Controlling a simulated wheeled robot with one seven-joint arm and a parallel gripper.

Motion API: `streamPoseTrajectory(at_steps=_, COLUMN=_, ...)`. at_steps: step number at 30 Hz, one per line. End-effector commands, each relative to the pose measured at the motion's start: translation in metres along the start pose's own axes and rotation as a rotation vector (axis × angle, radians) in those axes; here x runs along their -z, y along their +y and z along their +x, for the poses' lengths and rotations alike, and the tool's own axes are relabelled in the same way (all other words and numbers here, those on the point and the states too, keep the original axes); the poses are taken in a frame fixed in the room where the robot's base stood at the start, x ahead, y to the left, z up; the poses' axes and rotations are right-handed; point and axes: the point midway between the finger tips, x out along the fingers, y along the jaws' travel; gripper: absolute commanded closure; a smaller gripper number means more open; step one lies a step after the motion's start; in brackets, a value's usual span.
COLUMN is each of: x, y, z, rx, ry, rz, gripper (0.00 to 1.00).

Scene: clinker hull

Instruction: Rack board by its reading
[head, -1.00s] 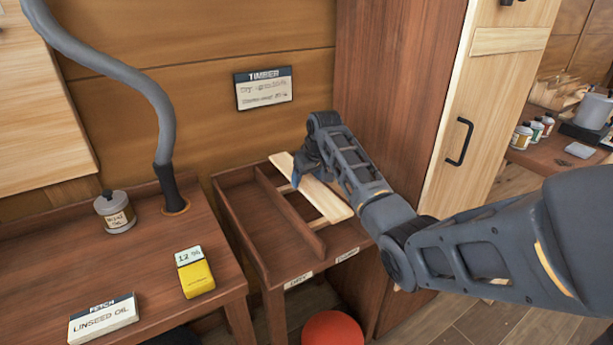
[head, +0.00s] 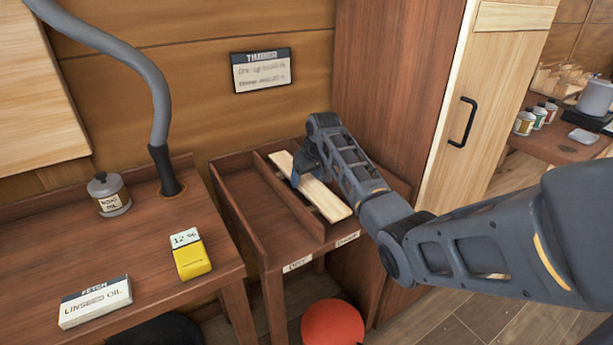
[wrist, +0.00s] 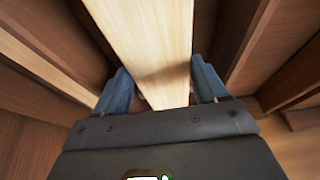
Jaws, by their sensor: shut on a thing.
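A long pale board (head: 325,197) is held in my gripper (head: 308,165), over the right bay of the wooden rack (head: 232,215). In the wrist view the board (wrist: 150,45) runs between the two blue fingers of my gripper (wrist: 163,88), which are shut on it. I cannot tell whether it touches the rack floor. The left bay looks empty. The rack's front labels seem to read DRY (head: 297,264) at left and DAMP (head: 347,240) at right. A yellow meter (head: 192,256) on the bench reads 12 %. The TIMBER sign (head: 262,70) has small blurred lines.
The bench (head: 150,240) at left holds an oil tin (head: 108,194) and a LINSEED OIL card (head: 95,301). A grey hose (head: 160,110) rises from it. A tall cabinet (head: 385,90) stands right of the rack. A red ball (head: 333,323) lies below. Another pale strip (wrist: 40,68) shows beside the board.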

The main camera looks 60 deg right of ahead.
Motion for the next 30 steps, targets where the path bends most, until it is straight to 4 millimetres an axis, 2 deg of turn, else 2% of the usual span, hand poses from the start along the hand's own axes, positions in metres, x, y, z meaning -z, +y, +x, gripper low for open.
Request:
streamPoseTrajectory(at_steps=18, x=-0.0026, y=0.0001, z=0.0068, rx=0.000, ry=0.001, rz=0.000, gripper=0.66)
streamPoseTrajectory(at_steps=19, x=-0.0023, y=0.0002, z=0.0063, rx=-0.001, ry=0.001, rz=0.000, gripper=0.25)
streamPoseTrajectory(at_steps=27, x=-0.0024, y=0.0001, z=0.0063, rx=0.000, ry=0.001, rz=0.000, gripper=0.00)
streamPoseTrajectory(at_steps=30, x=-0.0025, y=0.0001, z=0.0064, rx=0.000, ry=0.000, rz=0.000, gripper=0.00)
